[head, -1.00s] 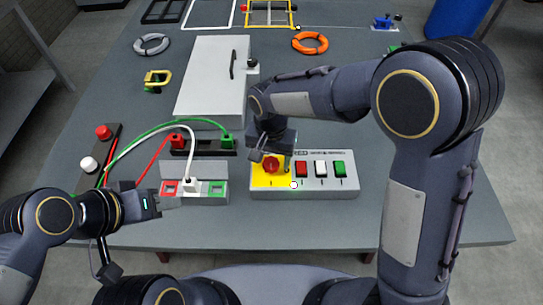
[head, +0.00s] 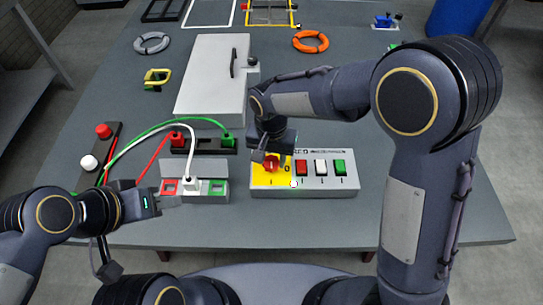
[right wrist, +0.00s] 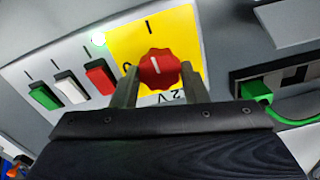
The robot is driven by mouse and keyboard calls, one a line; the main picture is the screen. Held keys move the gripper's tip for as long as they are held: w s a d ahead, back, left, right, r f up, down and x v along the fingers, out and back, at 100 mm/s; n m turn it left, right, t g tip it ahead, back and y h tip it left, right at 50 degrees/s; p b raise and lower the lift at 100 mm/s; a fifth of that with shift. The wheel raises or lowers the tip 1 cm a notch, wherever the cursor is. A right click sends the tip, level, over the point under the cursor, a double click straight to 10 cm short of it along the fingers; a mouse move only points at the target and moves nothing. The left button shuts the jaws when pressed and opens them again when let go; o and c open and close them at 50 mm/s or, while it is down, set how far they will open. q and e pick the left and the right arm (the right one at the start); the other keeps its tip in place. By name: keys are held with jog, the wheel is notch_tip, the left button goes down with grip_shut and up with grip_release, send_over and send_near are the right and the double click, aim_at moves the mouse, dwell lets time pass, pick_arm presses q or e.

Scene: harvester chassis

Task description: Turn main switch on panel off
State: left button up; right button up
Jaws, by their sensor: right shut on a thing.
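The main switch is a red rotary knob (head: 271,163) on a yellow plate (head: 258,180) at the left end of the grey control panel (head: 325,186). My right gripper (right wrist: 159,82) is shut on the knob, one finger on each side, as the right wrist view shows the knob (right wrist: 158,68). The knob's white line points roughly toward the "I" mark, and a "0" is printed beside it. A small lamp (right wrist: 98,38) at the plate's corner glows greenish white. My left gripper (head: 168,201) is beside the socket box, its fingertips too small to read.
Red, white and green rocker buttons (head: 320,168) sit right of the knob. The socket box (head: 215,198) with plugged cables stands left of the panel. A white cabinet (head: 212,80) is behind. An orange ring (head: 310,42) lies farther back; the table right of the panel is clear.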

jog(key=n+b, duration=0.1)
jog(key=n, duration=0.3)
jog(key=shift+n, duration=0.3)
jog(key=n, duration=0.4)
jog(key=shift+a+n+b, duration=0.1)
jog(key=shift+n+b, duration=0.2)
jog(key=n, duration=0.4)
jog(key=shift+s+a+n, duration=0.1)
jog(key=shift+n, duration=2)
jog(key=o, duration=1)
jog(key=shift+c, duration=0.2)
